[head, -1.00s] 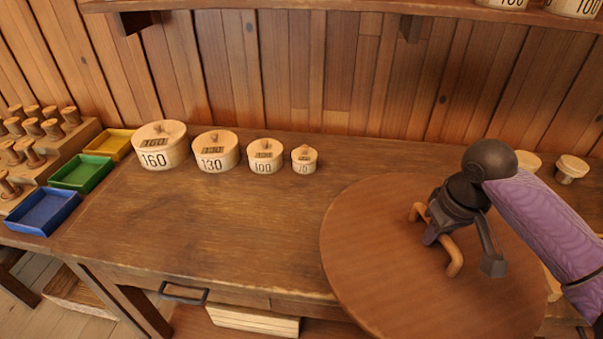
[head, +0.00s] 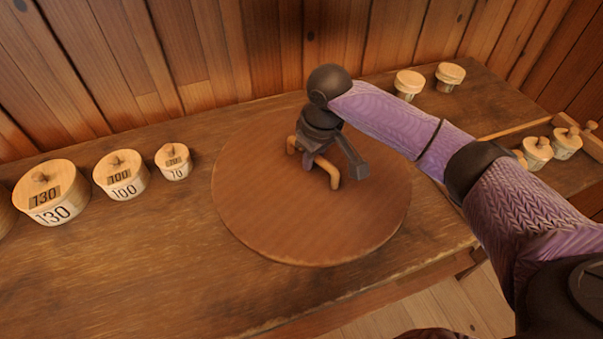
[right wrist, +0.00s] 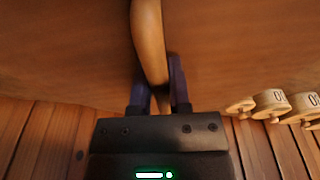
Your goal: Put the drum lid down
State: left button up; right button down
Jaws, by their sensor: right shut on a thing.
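The drum lid (head: 265,215) is a large round brown wooden disc with a light bent wooden handle (head: 331,172) on top. In the head view it lies level over the middle of the workbench. My right gripper (head: 312,160) comes down from above and is shut on the handle. The right wrist view also shows the handle (right wrist: 147,35) between the fingers, with the lid (right wrist: 60,50) filling the upper picture. I cannot tell whether the lid touches the bench or is just above it. My left gripper is not in view.
Several round lidded boxes stand left of the lid, marked 130 (head: 50,195), 100 (head: 122,177) and 70 (head: 174,163). Small lidded pots (head: 409,84) stand at the back right. The workbench (head: 130,260) is bare at the front left.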

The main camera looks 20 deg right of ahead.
aim_at(314, 170)
notch_tip(314, 170, down, 5)
jog(key=shift+r+b, duration=0.1)
jog(key=shift+b, duration=0.8)
jog(key=c, duration=0.6)
grip_release()
jog(key=r+p, duration=0.1)
jog(key=r, duration=0.2)
jog(key=s+r+p, duration=0.1)
jog(key=r+p, duration=0.1)
jog(key=r, duration=0.2)
jog(key=r+p, duration=0.2)
jog(key=r, duration=0.2)
jog(key=shift+s+d+r, duration=0.25)
jog(key=shift+s, duration=0.05)
jog(key=shift+s+r, duration=0.1)
jog(key=shift+r, duration=0.15)
